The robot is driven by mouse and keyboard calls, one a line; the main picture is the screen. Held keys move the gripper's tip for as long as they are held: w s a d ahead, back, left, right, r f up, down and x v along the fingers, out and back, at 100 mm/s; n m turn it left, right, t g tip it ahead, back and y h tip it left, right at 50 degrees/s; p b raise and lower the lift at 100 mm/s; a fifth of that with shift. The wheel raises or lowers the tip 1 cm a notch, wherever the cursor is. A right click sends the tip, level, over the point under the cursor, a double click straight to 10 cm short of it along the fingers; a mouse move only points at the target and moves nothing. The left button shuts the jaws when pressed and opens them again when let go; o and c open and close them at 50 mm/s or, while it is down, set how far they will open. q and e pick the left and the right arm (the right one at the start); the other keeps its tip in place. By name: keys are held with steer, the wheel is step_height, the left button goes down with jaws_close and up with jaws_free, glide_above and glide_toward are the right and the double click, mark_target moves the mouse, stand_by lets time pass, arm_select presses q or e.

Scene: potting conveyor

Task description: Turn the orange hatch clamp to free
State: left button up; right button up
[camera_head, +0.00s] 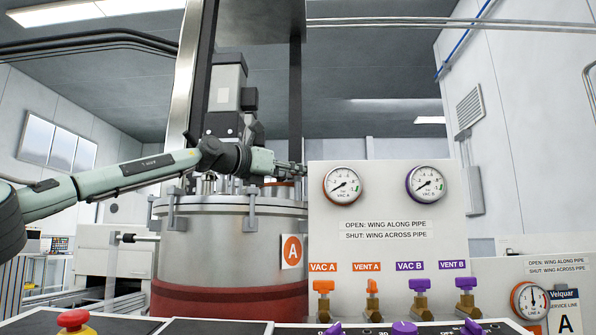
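A steel vessel (225,240) with a red lower band and an orange A label (291,250) stands at centre left. My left arm reaches in from the left above its lid. My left gripper (298,169) is over the lid's right side, close to the panel's top left corner. Its fingers are small and dark, and I cannot tell whether they are open or touching anything. A thin orange-brown edge (279,184) shows just below the gripper; I cannot tell whether it is the hatch clamp. The clamp is not clearly visible. My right gripper is not in view.
A white panel (387,205) with two gauges and several orange and purple valves stands right of the vessel. Steel clamps (252,210) line the lid rim. A red emergency button (73,319) is at bottom left. A second gauge panel (500,275) is at lower right.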

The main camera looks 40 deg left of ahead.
arm_select(q)
jaws_close()
steer(key=shift+a+h, duration=0.1)
steer(key=shift+h, duration=0.2)
steer(key=m+g+h, duration=0.1)
steer(key=m+h, duration=0.1)
steer(key=h, duration=0.2)
steer(key=shift+w+f+m, duration=0.1)
steer(key=shift+m, duration=0.3)
steer(key=shift+m+g+h, duration=0.9)
steer(key=shift+m+h, duration=0.4)
steer(key=shift+h, duration=0.4)
steer(key=shift+m+h, duration=0.3)
steer(key=shift+h, duration=0.1)
